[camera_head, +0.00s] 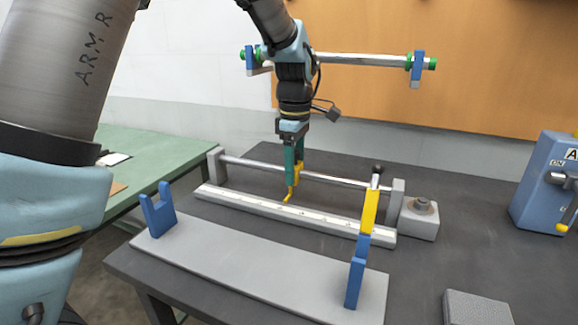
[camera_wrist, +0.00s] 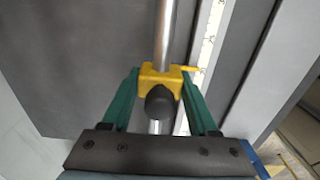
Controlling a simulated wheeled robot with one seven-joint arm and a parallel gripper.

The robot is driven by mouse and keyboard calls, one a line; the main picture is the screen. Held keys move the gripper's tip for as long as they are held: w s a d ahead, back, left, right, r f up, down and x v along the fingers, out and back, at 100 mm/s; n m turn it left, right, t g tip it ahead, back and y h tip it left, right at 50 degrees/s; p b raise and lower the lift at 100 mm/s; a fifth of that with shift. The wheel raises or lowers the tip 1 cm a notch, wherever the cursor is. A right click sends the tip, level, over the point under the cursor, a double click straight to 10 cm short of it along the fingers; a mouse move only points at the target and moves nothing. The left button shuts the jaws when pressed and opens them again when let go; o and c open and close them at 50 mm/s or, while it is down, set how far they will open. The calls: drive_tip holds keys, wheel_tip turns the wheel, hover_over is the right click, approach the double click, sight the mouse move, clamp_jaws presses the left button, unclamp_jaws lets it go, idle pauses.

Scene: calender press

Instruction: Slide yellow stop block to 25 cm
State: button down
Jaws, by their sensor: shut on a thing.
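My gripper (camera_head: 294,172) points down with its teal fingers on the yellow stop block (camera_head: 299,172). In the wrist view the fingers of my gripper (camera_wrist: 161,88) stand on both sides of the yellow stop block (camera_wrist: 147,78), shut on it. The block sits around the steel rod (camera_head: 333,178), and a black knob (camera_wrist: 160,102) shows on it. Its yellow pointer (camera_head: 289,194) reaches over the white scale (camera_head: 300,215), near the middle of its length. The scale's numbers are too small to read.
A grey plate with blue cradles (camera_head: 158,212) lies in front. A roller (camera_head: 360,60) hangs behind. A blue cranked box (camera_head: 545,180) stands right.

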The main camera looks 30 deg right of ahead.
sight(313, 173)
drive_tip(key=shift+s, duration=0.15)
drive_tip(key=shift+s+d+p, duration=0.65)
drive_tip(key=shift+s+d, duration=0.7)
drive_tip(key=shift+s, duration=0.25)
drive_tip(key=shift+c, duration=0.4)
unclamp_jaws()
